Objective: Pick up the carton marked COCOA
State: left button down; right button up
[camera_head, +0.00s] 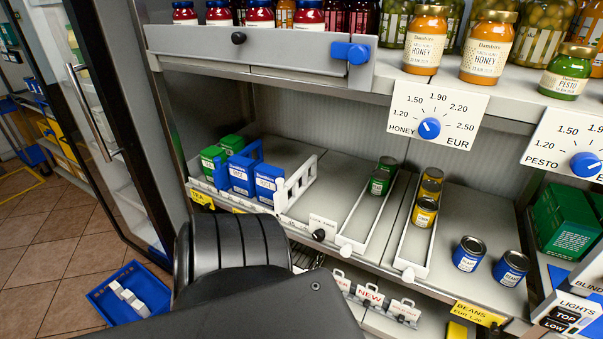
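No carton in the camera_head view has a label I can clearly read as COCOA. Two green cartons (212,158) and two blue cartons, the left one (241,176) and the right one (268,184), stand upright at the left of the middle shelf. Their small labels are too small to read surely. A white slotted divider (297,182) stands at the right of the blue cartons. Larger green boxes (565,222) stand at the far right. A dark arm link of mine crosses the bottom in front of the shelf; neither gripper shows.
Green and yellow cans (425,211) stand in white-railed lanes; two blue cans (469,253) stand to their right. Honey jars (426,41) stand on the upper shelf above dial signs (435,112). A glass-door cabinet (108,120) is at left. A blue tray (129,296) is on the floor.

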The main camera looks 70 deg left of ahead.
aim_at(129, 296)
jog(key=u, duration=0.55)
jog(key=k, duration=2.25)
jog(key=u, duration=2.35)
